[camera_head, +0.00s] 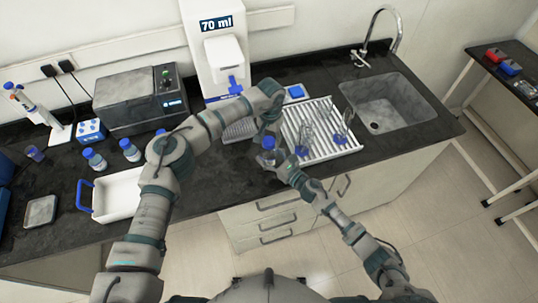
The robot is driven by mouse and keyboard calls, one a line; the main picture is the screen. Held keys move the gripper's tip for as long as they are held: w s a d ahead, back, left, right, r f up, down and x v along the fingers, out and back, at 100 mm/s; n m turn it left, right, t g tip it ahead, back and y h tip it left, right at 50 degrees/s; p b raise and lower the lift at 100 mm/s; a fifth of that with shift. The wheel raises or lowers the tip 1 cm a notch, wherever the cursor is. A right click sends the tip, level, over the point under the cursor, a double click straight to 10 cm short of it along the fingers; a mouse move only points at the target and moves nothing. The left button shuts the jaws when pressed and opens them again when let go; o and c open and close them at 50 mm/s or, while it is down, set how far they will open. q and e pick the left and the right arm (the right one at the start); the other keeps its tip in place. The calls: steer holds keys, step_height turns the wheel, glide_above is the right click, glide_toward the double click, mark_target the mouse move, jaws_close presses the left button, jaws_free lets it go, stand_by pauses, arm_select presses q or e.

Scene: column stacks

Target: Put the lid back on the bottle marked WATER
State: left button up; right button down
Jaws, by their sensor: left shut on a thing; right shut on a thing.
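A clear bottle (268,157) with a blue lid (268,143) at its top is near the counter's front edge, in front of the dispenser. My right gripper (279,164) is shut on the bottle from its lower right. My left gripper (267,134) reaches down from above and is shut on the blue lid. The lid appears on or just above the bottle's mouth; I cannot tell whether they touch. The bottle's marking is too small to read.
A white dispenser marked 70 ml (216,45) stands behind. A ribbed drying rack (318,112) with glassware is right of the bottle, then the sink (388,103). A white tray (122,190) and blue-capped bottles (95,160) are at left.

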arm_select(q)
steer(key=shift+d+m, duration=0.1)
steer(key=shift+m, duration=0.8)
arm_select(e)
steer(key=shift+s+a, duration=0.25)
steer(key=shift+a, duration=0.05)
arm_select(q)
steer(key=o, duration=1.3)
arm_select(e)
steer(key=shift+w, duration=0.1)
steer(key=shift+d, duration=0.1)
arm_select(q)
steer(key=shift+r, duration=0.15)
arm_select(e)
steer(key=shift+w, duration=0.1)
arm_select(q)
steer(key=shift+r, duration=2.15)
arm_select(e)
steer(key=shift+d, duration=0.15)
arm_select(q)
steer(key=shift+c, duration=0.6)
